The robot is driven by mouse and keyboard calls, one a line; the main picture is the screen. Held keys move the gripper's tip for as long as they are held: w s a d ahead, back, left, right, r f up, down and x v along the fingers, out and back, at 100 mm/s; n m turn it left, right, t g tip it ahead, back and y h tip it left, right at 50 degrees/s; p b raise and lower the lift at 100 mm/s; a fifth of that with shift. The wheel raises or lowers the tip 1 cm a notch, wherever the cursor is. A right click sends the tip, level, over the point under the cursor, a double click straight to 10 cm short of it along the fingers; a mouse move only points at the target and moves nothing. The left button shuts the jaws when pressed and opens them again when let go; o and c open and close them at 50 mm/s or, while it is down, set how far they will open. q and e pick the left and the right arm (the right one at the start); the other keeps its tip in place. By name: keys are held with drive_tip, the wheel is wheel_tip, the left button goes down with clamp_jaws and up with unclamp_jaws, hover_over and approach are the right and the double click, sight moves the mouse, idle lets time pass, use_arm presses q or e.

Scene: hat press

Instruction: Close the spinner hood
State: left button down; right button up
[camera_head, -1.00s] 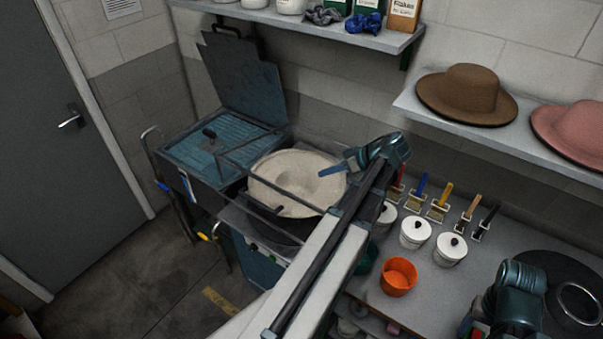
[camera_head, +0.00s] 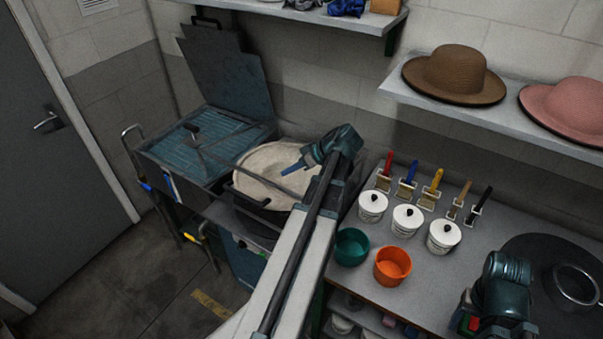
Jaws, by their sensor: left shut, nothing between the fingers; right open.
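The spinner stands at the left. I take the raised dark panel (camera_head: 230,85) at its back for the hood; it stands upright, leaning back, above a blue ribbed surface (camera_head: 203,145). Thin dark bars cross between the ribbed surface and a round pale beige disc (camera_head: 265,175) in the section beside it. My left gripper (camera_head: 285,172) is shut and empty, its blue fingers over the right part of the disc, to the right of and lower than the panel. Whether it touches the disc I cannot tell. My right gripper (camera_head: 468,312) is open at the lower right, far from the spinner, its fingers hard to make out.
A grey bench holds white lidded pots (camera_head: 407,220), a green bowl (camera_head: 352,246), an orange bowl (camera_head: 393,265) and several brushes (camera_head: 430,190). A shelf above carries a brown hat (camera_head: 455,75) and a pink hat (camera_head: 570,108).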

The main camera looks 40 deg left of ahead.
sight(280, 185)
use_arm(q)
drive_tip(key=shift+s+d+f+b, duration=0.1)
drive_tip(key=shift+s+f+b, duration=0.15)
drive_tip(key=shift+f+b, duration=0.6)
drive_tip(key=shift+s+d+f+b, duration=0.15)
drive_tip(key=shift+f+b, duration=0.35)
drive_tip(key=shift+f, duration=0.5)
use_arm(e)
drive_tip(key=shift+f, duration=1.85)
use_arm(q)
drive_tip(key=shift+f, duration=0.1)
use_arm(e)
drive_tip(key=shift+f, duration=0.1)
